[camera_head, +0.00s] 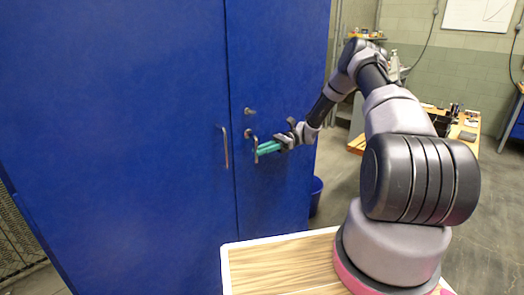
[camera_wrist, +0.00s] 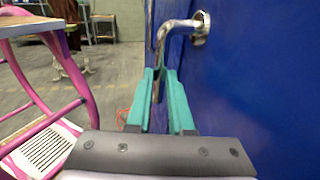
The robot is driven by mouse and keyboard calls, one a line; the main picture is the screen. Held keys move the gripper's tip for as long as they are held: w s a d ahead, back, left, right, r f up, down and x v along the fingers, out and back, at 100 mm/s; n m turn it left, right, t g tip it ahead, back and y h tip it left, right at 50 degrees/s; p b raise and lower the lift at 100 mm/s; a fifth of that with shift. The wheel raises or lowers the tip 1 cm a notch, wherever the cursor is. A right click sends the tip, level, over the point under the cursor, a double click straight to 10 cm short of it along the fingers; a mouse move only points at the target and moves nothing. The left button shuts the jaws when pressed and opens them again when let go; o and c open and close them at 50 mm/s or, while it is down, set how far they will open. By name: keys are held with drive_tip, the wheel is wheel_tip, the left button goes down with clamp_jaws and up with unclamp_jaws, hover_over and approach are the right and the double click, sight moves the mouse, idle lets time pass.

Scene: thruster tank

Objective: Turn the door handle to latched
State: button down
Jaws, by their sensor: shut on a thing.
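The door handle (camera_head: 256,158) is a shiny metal lever on the right door of a tall blue cabinet (camera_head: 275,60). In the head view its grip hangs downward beside the seam between the doors. In the wrist view the lever (camera_wrist: 176,27) comes out from a round base on the blue door, bends, and runs between my teal fingers. My gripper (camera_head: 262,149) reaches in from the right and is shut on the handle; its fingers also show in the wrist view (camera_wrist: 164,78). The fingers hide part of the handle's grip.
The left door has a vertical metal pull handle (camera_head: 224,147) close to my gripper. A small lock (camera_head: 249,111) sits above the door handle. A blue bin (camera_head: 316,194) stands on the floor right of the cabinet. A wooden workbench (camera_head: 462,128) stands behind my arm.

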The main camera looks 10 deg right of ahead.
drive_tip(key=shift+a, duration=0.1)
drive_tip(key=c, duration=0.8)
unclamp_jaws()
drive_tip(key=v, duration=1)
drive_tip(key=shift+w+d, duration=0.15)
drive_tip(key=shift+d, duration=0.2)
